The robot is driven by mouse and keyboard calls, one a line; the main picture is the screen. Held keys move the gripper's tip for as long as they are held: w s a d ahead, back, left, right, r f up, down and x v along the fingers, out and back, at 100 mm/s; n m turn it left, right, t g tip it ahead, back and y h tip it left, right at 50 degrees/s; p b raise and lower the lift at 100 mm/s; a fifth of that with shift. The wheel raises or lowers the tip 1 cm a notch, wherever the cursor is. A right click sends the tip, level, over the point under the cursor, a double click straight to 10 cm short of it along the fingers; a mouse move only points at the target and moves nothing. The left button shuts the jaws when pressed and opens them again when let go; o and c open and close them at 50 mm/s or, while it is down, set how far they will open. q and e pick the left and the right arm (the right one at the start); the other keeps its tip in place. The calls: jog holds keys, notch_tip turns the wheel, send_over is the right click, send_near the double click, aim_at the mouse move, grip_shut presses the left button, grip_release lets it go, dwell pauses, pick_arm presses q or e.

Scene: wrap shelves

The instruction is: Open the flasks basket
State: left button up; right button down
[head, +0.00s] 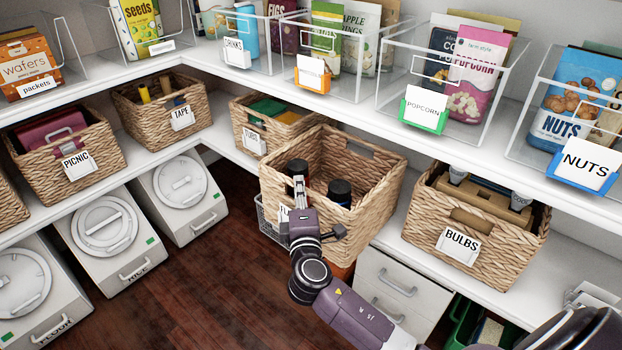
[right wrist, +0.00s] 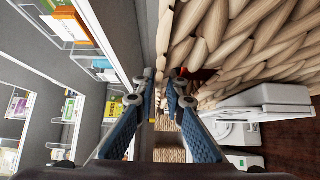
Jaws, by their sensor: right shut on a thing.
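The flasks basket (head: 370,185) is a woven wicker basket in the middle of the head view. It juts out from the middle shelf over the floor, and its open top shows. Dark-topped flasks (head: 340,190) stand inside it. Its label is mostly hidden behind my right gripper (head: 299,188), which is at the basket's front wall, shut on it. In the right wrist view, the fingers (right wrist: 168,88) are close together beside the basket's large weave (right wrist: 235,45). My left gripper is not in view.
The bulbs basket (head: 480,215) stands to the right and the tubs basket (head: 270,125) behind to the left. The upper shelf (head: 440,150) with clear bins runs above. Lidded white bins (head: 110,240) stand at the left. The wooden floor (head: 190,290) is clear.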

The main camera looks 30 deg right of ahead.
jog(key=shift+s+a, duration=0.3)
jog(key=shift+a, duration=0.35)
jog(key=shift+s+a, duration=0.25)
jog(key=shift+a, duration=0.4)
jog(key=c, duration=2)
grip_release()
jog(key=shift+o, duration=0.2)
jog(key=v, duration=1.2)
jog(key=shift+d, duration=0.1)
